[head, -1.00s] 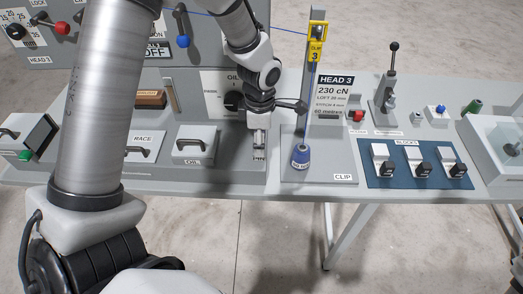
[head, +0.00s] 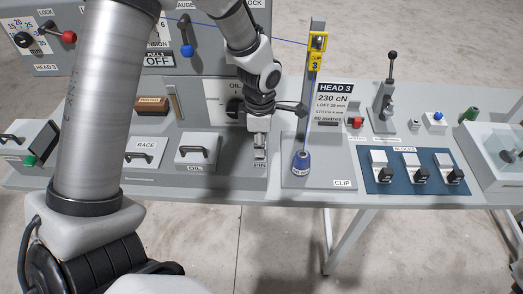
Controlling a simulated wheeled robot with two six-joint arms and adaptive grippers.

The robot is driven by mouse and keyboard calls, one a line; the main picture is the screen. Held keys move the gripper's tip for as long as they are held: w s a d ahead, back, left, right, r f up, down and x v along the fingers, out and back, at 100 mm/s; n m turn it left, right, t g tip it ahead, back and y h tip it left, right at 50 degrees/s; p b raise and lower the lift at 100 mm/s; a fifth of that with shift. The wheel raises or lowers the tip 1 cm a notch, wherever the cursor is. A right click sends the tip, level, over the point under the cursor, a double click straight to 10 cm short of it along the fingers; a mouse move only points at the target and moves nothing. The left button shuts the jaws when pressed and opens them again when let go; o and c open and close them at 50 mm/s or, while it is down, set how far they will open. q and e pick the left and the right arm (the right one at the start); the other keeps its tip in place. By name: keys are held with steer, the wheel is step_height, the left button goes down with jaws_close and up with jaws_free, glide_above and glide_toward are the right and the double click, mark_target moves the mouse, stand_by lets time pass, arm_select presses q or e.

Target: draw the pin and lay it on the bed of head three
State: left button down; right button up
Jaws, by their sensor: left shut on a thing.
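My left gripper (head: 260,148) points down at the front right of the grey panel (head: 225,182), just above a small label reading PIN. It is shut on the pin, which is mostly hidden by the fingers; I cannot tell whether the pin is still seated. To the right stands the head three post with its yellow clip (head: 316,62), a HEAD 3 sign (head: 336,98) and a grey base plate (head: 330,172) marked CLIP. A blue thread cone (head: 301,162) stands on that plate. My right gripper is not in view.
Covers marked RACE (head: 145,153) and OIL (head: 196,157) lie left of the gripper. A dark lever (head: 291,107) is close to its right. A blue thread runs to the clip. A blue mat (head: 415,184) with several blocks lies further right.

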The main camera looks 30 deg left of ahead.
arm_select(q)
steer(key=shift+r+p, duration=0.9)
steer(key=shift+r, duration=0.5)
steer(key=shift+f, duration=0.1)
